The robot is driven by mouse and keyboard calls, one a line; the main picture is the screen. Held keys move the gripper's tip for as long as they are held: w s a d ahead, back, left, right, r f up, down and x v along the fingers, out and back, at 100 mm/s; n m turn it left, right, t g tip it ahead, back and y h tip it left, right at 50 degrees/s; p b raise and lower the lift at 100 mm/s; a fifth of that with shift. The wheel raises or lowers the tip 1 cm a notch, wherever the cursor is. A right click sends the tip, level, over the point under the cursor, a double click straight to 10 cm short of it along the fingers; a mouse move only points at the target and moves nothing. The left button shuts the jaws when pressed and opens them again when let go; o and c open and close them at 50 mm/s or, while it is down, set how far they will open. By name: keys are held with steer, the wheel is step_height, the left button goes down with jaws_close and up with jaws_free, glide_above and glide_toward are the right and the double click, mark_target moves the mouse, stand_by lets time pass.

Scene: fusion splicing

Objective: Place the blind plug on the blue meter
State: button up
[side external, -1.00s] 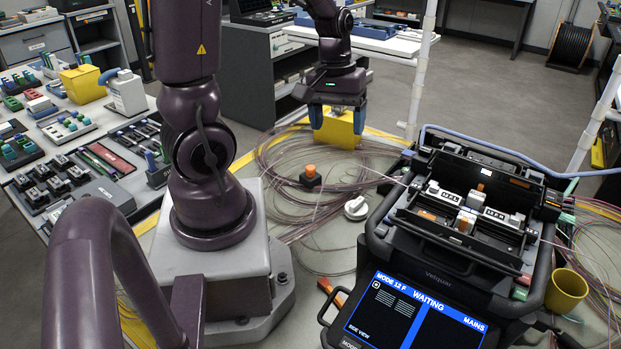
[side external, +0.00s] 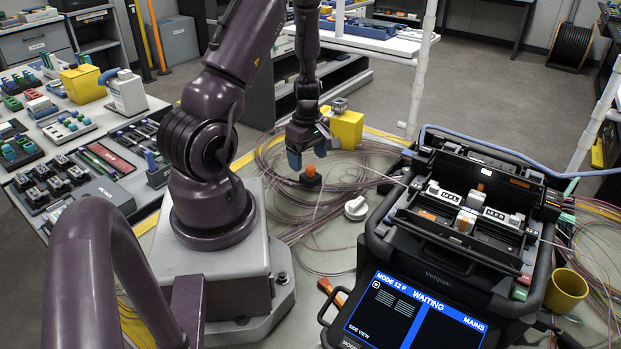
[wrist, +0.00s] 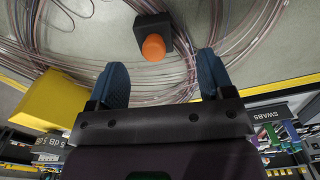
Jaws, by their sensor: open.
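My gripper (side external: 308,154) is open, pointing down over the bench. Its two blue fingers also show in the wrist view (wrist: 162,68), with nothing between them. A small black block with an orange round top (side external: 311,178) sits just below and in front of it. In the wrist view the orange top (wrist: 153,47) lies ahead of the gap between the fingertips, apart from them. I cannot tell whether this is the blind plug. No blue meter can be made out for certain.
A yellow box (side external: 346,130) with a small grey item (side external: 340,104) on top stands behind my gripper. Coiled fibres (side external: 270,165) cover the bench around the block. A white round knob (side external: 356,208) and the large black splicer (side external: 450,240) are to the right.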

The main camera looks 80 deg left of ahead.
mark_target(311, 167)
steer(key=shift+w+a+f, duration=0.1)
steer(key=shift+w+f, duration=0.05)
steer(key=shift+f, duration=1.45)
steer(key=shift+w+f, duration=0.15)
steer(key=shift+f, duration=1.4)
steer(key=shift+c, duration=0.4)
steer(key=c, duration=1)
steer(key=shift+r, duration=0.1)
